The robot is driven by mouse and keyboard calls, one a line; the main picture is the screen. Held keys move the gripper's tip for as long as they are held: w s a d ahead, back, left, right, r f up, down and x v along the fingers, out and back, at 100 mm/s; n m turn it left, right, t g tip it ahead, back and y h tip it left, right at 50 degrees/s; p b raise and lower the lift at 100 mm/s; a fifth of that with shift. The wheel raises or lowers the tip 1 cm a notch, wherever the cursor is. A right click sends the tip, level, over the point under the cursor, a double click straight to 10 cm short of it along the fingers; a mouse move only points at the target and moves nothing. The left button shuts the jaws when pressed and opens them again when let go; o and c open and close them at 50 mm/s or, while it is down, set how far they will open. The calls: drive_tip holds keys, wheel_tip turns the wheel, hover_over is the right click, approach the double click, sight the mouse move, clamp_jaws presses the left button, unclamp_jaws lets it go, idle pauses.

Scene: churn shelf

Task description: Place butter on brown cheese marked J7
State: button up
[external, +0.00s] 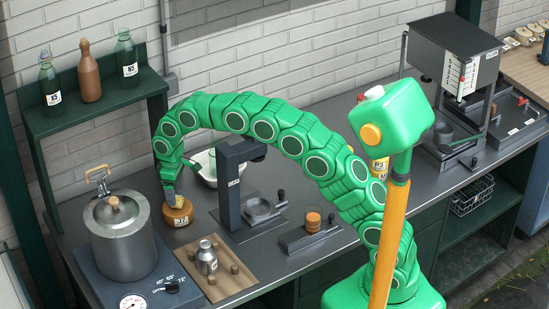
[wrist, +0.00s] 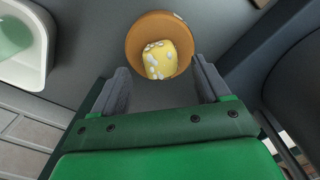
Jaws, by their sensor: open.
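The brown cheese (external: 178,215) is a round brown block on the counter, right of the steel pot. A pale label shows on its side, too small for me to read surely. It also shows in the wrist view (wrist: 138,36). The butter (wrist: 157,68), a yellow lump with white patches, rests on top of the cheese, toward the near side of its face. In the external view the butter is mostly hidden by my gripper (external: 173,193). In the wrist view my gripper (wrist: 160,68) is open, one finger on each side of the butter, with visible gaps.
A steel pot (external: 122,235) stands close on the left. A dark press (external: 233,190) stands to the right. A white basin (external: 204,164) lies behind. A wooden board (external: 220,285) with a metal bottle (external: 207,258) is in front. A bottle shelf (external: 95,100) is above left.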

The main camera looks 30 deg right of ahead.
sight(176, 196)
wheel_tip(176, 196, up, 9)
drive_tip(key=shift+f, duration=0.15)
idle(0.5)
drive_tip(key=w+d+r+m+t+h, duration=0.1)
drive_tip(key=d+r+h, duration=0.15)
drive_tip(key=d, duration=1.35)
drive_tip(key=w+d+r+m+t+h, duration=0.15)
drive_tip(key=d+r, duration=0.25)
drive_tip(key=d, duration=1.3)
drive_tip(key=s+d+f+m+g+y, duration=0.1)
drive_tip(key=s+d+m, duration=0.1)
drive_tip(key=s, duration=1.3)
drive_tip(key=s+d+f+m+g+y, duration=0.1)
drive_tip(key=s+f+m+g, duration=0.1)
drive_tip(key=s, duration=1.3)
drive_tip(key=s+d+f+m+g+y, duration=0.1)
drive_tip(key=s+d+f+m+y, duration=0.1)
drive_tip(key=s, duration=1.3)
drive_tip(key=shift+d+f, duration=0.2)
drive_tip(key=shift+d, duration=0.1)
